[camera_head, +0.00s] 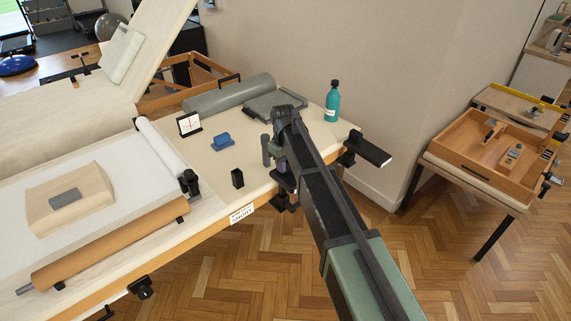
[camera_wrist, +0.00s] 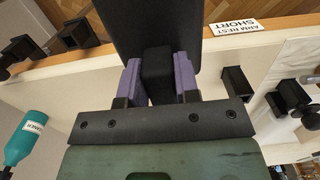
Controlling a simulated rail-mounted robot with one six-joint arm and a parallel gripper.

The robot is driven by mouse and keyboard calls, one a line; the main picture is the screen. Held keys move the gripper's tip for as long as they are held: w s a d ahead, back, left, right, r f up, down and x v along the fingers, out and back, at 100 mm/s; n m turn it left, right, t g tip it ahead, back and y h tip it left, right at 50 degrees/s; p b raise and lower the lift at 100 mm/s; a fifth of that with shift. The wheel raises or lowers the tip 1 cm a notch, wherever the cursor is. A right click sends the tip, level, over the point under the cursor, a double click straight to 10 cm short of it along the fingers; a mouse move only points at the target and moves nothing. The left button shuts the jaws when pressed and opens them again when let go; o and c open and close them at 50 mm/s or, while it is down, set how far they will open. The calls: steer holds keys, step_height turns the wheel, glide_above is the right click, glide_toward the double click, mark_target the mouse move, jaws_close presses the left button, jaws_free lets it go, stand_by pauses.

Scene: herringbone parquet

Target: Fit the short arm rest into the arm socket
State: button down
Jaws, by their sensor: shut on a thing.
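My gripper (camera_wrist: 157,82) has two purple fingers in the wrist view, shut on the upright black block of a black arm rest. The arm rest's wide dark pad (camera_wrist: 150,28) extends past the fingers toward the table edge. In the head view my gripper and the held piece are mostly hidden by my arm, above the table's front edge. A white label (camera_wrist: 235,27) reading "ARM REST SHORT" is on that edge; it also shows in the head view (camera_head: 241,214). A black clamp-like fitting (camera_wrist: 75,35) sits at the edge; I cannot tell if it is the arm socket.
A small black block (camera_head: 237,178) stands left of my gripper. A blue item (camera_head: 222,141), a framed card (camera_head: 189,124), a grey roll (camera_head: 228,94) and a teal bottle (camera_head: 332,102) stand farther back. A black pad (camera_head: 370,151) juts from the right end. A wooden tray (camera_head: 480,152) is at right.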

mark_target(286, 175)
steer(key=shift+f+b, duration=2.5)
steer(key=shift+f, duration=0.1)
steer(key=c, duration=0.8)
jaws_free()
steer(key=shift+r, duration=0.1)
steer(key=r+p, duration=1.1)
steer(key=shift+w+a, duration=0.15)
steer(key=shift+w, duration=0.05)
steer(key=shift+f, duration=0.1)
